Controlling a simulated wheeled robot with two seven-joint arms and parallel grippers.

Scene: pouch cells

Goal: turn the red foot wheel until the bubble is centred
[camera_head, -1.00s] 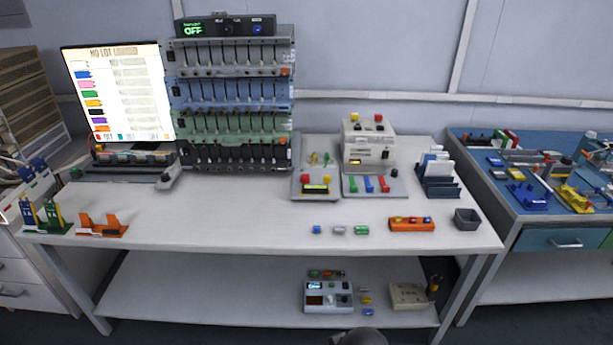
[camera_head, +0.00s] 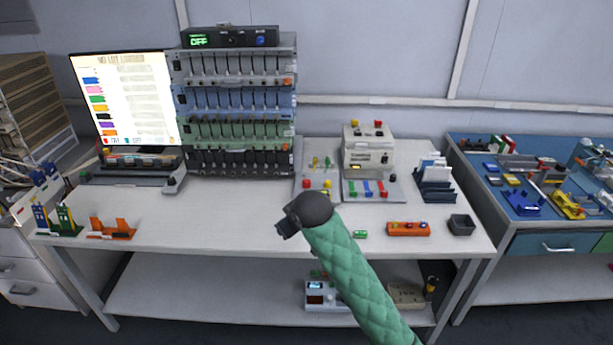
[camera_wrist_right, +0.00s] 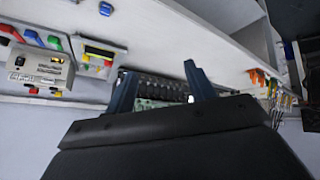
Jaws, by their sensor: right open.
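A grey plate (camera_head: 318,172) on the bench carries small red, yellow and green parts. A red round part (camera_head: 306,184) sits at its front left and may be the red foot wheel; it is too small to be sure. The plate also shows in the right wrist view (camera_wrist_right: 98,46), upside down. No bubble can be made out. My right gripper (camera_head: 284,230), on the green-sleeved arm, is over the bench front, left of and nearer than the plate. In the right wrist view its two fingers (camera_wrist_right: 160,74) are apart with nothing between them. My left gripper is not in view.
A white instrument (camera_head: 367,150) stands right of the plate. A cell rack (camera_head: 240,105) and a lit screen (camera_head: 125,100) stand at the left. An orange block (camera_head: 408,229) and a grey bin (camera_head: 461,225) are at front right. The bench's left-centre is clear.

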